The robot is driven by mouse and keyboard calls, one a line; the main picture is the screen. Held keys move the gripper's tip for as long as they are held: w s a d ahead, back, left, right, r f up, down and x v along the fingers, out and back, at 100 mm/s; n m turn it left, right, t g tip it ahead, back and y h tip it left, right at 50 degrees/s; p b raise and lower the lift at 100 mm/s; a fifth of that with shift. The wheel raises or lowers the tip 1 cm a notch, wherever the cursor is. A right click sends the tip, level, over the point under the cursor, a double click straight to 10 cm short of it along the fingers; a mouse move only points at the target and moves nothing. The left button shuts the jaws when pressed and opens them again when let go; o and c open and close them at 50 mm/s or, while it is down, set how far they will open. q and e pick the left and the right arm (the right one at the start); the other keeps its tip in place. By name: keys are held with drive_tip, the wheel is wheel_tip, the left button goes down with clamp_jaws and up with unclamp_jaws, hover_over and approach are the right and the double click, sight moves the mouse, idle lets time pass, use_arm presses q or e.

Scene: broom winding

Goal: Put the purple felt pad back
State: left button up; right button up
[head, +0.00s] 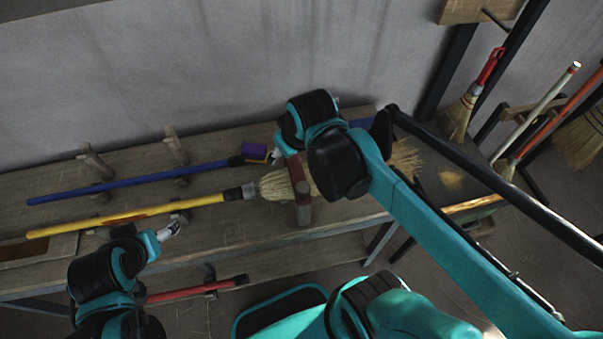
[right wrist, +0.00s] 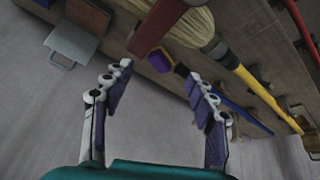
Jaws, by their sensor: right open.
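The purple felt pad (head: 256,150) is a small block at the back of the bench, beside the dark end of the blue handle. In the right wrist view the pad (right wrist: 160,61) shows ahead, in the gap between the fingertips. My right gripper (right wrist: 159,73) is open and empty, fingers spread either side of that gap. In the head view the right gripper (head: 277,157) is just right of the pad, largely hidden by my arm. I cannot tell whether it touches the pad. My left gripper (head: 170,231) hangs near the bench front, away from the pad; its jaws are too small to read.
A broom with a yellow handle (head: 150,214) and straw head (head: 272,186) lies on the wooden bench (head: 225,234). A reddish-brown clamp post (head: 300,188) stands at its bristles. The blue handle (head: 130,183) lies behind. Wooden pegs (head: 174,147) stand along the back. More brooms (head: 465,105) stand right.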

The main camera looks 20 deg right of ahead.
sight(302, 184)
drive_tip(key=s+f, duration=0.1)
drive_tip(key=s, duration=0.1)
drive_tip(key=s+m+t, duration=0.1)
drive_tip(key=s+f+m, duration=0.1)
drive_tip(key=s, duration=0.1)
drive_tip(key=shift+s+d+f, duration=0.3)
drive_tip(key=shift+s+d, duration=0.05)
drive_tip(key=shift+s+f+m+t, duration=0.25)
drive_tip(key=shift+s+m+t, duration=0.05)
drive_tip(key=shift+m+t, duration=0.1)
drive_tip(key=shift+c, duration=0.3)
